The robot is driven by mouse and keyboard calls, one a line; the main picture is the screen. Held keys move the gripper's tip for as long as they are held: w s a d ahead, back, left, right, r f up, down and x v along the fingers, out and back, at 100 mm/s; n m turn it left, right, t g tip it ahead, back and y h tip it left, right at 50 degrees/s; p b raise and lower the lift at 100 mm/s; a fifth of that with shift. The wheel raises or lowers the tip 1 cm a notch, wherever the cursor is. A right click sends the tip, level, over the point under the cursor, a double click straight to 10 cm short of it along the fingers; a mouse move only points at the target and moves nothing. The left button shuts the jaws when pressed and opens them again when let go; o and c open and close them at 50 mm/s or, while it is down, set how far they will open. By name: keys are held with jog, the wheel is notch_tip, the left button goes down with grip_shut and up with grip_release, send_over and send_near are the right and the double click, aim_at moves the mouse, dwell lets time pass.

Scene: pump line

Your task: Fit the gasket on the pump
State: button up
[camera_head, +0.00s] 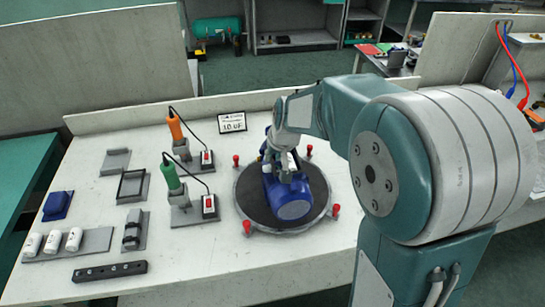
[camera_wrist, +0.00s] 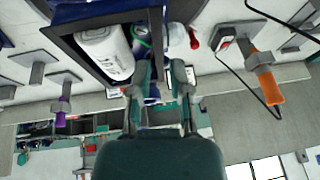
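The blue pump (camera_head: 293,204) lies on a round dark turntable (camera_head: 256,211), its round blue end facing the front. My gripper (camera_head: 288,163) is low over the back of the pump; its fingertips are hard to make out there. In the wrist view my gripper's fingers (camera_wrist: 161,68) stand apart with a visible gap. A dark bar of a square-cornered frame (camera_wrist: 84,62) runs up between them; I cannot tell whether they touch it. A white cylinder (camera_wrist: 105,52) shows beside the bar.
Red-topped posts (camera_head: 335,210) ring the turntable. Green (camera_head: 171,176) and orange (camera_head: 175,126) corded tools stand to its left. White cylinders (camera_head: 73,239), a blue block (camera_head: 57,205) and a black bar (camera_head: 110,271) lie farther left. A sign (camera_head: 232,122) stands behind. The front bench is clear.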

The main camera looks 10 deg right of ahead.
jog(key=shift+o, duration=0.2)
jog(key=o, duration=0.5)
jog(key=shift+r, duration=0.1)
jog(key=shift+v, duration=2.95)
jog(key=v, duration=1.2)
